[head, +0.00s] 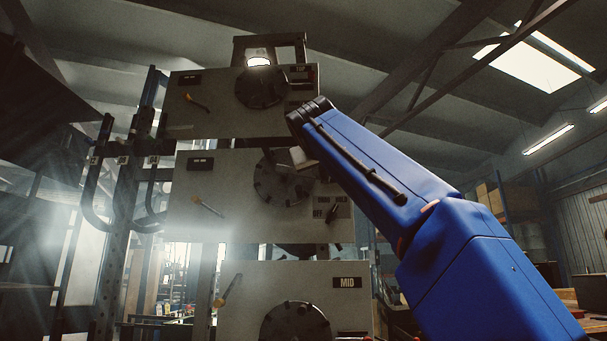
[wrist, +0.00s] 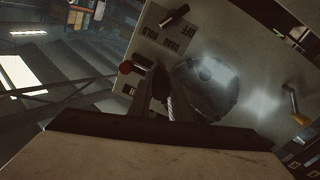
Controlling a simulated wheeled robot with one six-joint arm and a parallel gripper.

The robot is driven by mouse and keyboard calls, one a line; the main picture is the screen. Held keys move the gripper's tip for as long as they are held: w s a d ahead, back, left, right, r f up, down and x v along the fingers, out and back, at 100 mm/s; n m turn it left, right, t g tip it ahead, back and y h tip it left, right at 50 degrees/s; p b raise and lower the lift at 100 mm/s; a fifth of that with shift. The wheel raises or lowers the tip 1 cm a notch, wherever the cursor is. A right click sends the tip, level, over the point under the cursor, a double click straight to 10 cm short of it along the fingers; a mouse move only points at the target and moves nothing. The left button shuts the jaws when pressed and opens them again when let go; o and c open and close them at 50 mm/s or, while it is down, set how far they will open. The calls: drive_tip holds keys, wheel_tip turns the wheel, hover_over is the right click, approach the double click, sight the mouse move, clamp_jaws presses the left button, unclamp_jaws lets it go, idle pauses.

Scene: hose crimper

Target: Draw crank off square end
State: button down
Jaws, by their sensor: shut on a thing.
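My gripper (wrist: 161,96) is in front of the middle panel of the stacked crimper, beside its dark round die head (wrist: 212,88). It is shut on a dark part that I take to be the crank; its shape is mostly hidden between the fingers. A red knob (wrist: 125,68) shows just left of the fingers in the wrist view.
A label plate with a black switch (head: 332,213) is close to the gripper; the switch also shows in the wrist view (wrist: 175,15). The top panel (head: 220,120) and bottom panel (head: 260,280) carry yellow-tipped levers. Bent dark pipes (head: 100,215) stand at left.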

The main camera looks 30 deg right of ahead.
drive_tip(key=shift+s+a+r, duration=0.15)
drive_tip(key=shift+s, duration=0.3)
drive_tip(key=shift+v, duration=1)
drive_tip(key=shift+s+a+r, duration=0.1)
drive_tip(key=shift+s+a, duration=0.1)
drive_tip(key=shift+s, duration=0.4)
drive_tip(key=shift+s+a, duration=0.2)
drive_tip(key=shift+s, duration=0.05)
drive_tip(key=shift+s+a, duration=0.25)
drive_tip(key=shift+s, duration=0.15)
drive_tip(key=shift+s+a, duration=0.4)
drive_tip(key=shift+a, duration=0.05)
drive_tip(key=shift+w+d, duration=0.1)
idle(0.3)
